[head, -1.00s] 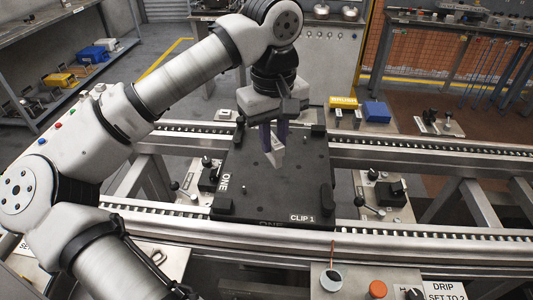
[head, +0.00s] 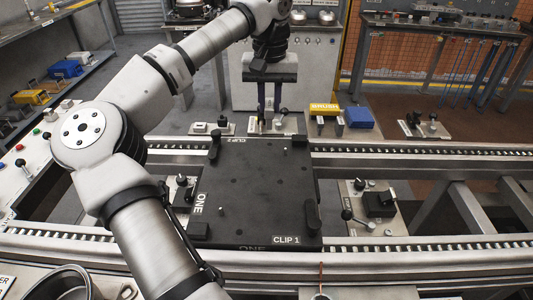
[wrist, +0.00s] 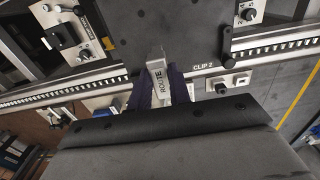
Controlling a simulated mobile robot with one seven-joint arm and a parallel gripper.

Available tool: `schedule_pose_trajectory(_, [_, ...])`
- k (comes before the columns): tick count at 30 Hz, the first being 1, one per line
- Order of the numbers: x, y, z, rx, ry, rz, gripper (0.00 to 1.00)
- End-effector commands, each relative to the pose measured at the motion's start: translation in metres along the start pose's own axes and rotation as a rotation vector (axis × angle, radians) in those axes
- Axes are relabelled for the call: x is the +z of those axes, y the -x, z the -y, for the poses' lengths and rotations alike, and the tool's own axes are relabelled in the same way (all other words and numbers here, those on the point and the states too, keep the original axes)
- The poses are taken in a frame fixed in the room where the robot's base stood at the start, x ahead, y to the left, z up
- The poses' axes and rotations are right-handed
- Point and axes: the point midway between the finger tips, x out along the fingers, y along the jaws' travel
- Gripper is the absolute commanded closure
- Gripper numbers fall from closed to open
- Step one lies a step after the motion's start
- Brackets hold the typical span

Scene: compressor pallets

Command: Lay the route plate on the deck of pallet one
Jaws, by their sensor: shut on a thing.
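Pallet one (head: 255,185) is a dark square deck marked ONE and CLIP 1, with CLIP 2 on its far edge. It sits across the two conveyor rails. My gripper (head: 268,122) points down at the deck's far edge, beside the CLIP 2 label. In the wrist view, its purple fingers are shut on the pale route plate (wrist: 160,82), lettered ROUTE. The plate's tip overlaps the pallet edge in that view; I cannot tell whether it touches. The plate is hardly distinguishable in the head view.
Low dark blocks stand at the deck's corners, with a long one (head: 312,212) at the right, and small pins rise from it. Lever fixtures (head: 368,205) flank the pallet. Yellow (head: 323,110) and blue (head: 359,117) boxes stand beyond the far rail. The deck's middle is clear.

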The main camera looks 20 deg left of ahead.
Motion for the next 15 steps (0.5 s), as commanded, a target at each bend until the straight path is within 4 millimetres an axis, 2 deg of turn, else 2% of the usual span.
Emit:
schedule_pose_trajectory(3, [0.001,-0.032,0.001,0.001,0.001,0.004,1.00])
schedule_pose_trajectory(9, [0.001,-0.077,0.000,0.002,0.001,0.002,1.00])
schedule_pose_trajectory(15, [0.000,-0.094,0.000,0.001,0.003,0.000,1.00])
